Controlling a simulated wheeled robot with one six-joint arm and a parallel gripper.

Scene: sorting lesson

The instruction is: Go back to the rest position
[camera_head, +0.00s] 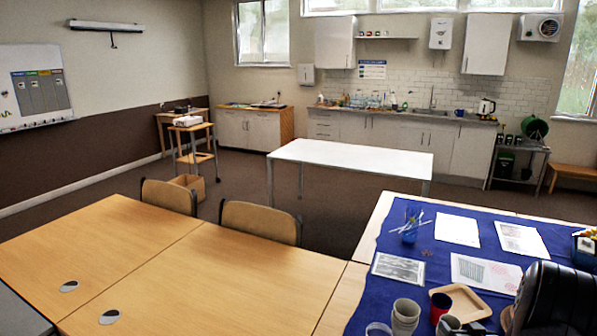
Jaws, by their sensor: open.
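My gripper is not in view in the head camera view. No fingertips show anywhere in the frame, so I cannot see how the arm stands or whether anything is near it.
Wooden tables (215,275) fill the front left, with two chairs (260,222) behind them. A blue cloth (455,258) at right bears papers, a tray (468,302), cups (405,317) and a blue pen holder (411,226). A dark ribbed object (555,298) stands at lower right. A white table (350,156) stands mid-room.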

